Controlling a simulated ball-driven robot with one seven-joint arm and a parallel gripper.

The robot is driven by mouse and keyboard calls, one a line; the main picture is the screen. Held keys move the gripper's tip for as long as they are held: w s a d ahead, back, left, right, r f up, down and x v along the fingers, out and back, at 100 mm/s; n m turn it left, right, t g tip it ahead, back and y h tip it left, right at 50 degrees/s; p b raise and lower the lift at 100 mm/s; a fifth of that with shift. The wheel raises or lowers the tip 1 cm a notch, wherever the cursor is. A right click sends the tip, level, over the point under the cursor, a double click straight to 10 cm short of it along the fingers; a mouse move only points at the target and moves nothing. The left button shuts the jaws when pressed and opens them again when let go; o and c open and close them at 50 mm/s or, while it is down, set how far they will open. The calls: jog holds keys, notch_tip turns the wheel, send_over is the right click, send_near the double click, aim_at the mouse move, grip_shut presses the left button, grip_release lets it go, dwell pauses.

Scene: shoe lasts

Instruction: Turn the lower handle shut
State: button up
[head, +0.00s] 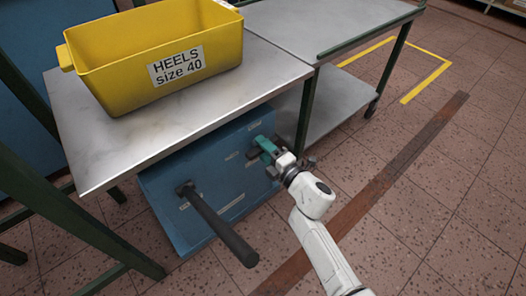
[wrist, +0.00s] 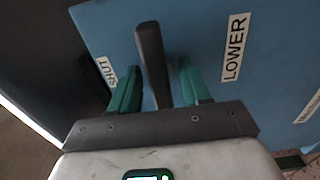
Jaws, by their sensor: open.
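The lower handle (wrist: 151,48) is a dark flat bar in the wrist view, on a blue panel (wrist: 200,25) beside a white LOWER label (wrist: 235,47). A SHUT label (wrist: 106,72) stands left of it. My gripper (wrist: 160,72) is open, with one green finger on each side of the bar. The bar lies between them, with a visible gap to each finger. In the head view my gripper (head: 264,147) is at the right part of the blue cabinet (head: 215,180); the handle there is mostly hidden by it.
A long dark lever (head: 220,225) sticks out from the cabinet's left part, left of my arm. A metal table (head: 180,110) overhangs the cabinet and bears a yellow HEELS size 40 bin (head: 150,50). The tiled floor (head: 420,200) at right is open.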

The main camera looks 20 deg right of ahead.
jog(key=shift+w+a, duration=0.1)
jog(key=shift+w, duration=0.05)
grip_shut()
dwell(0.4)
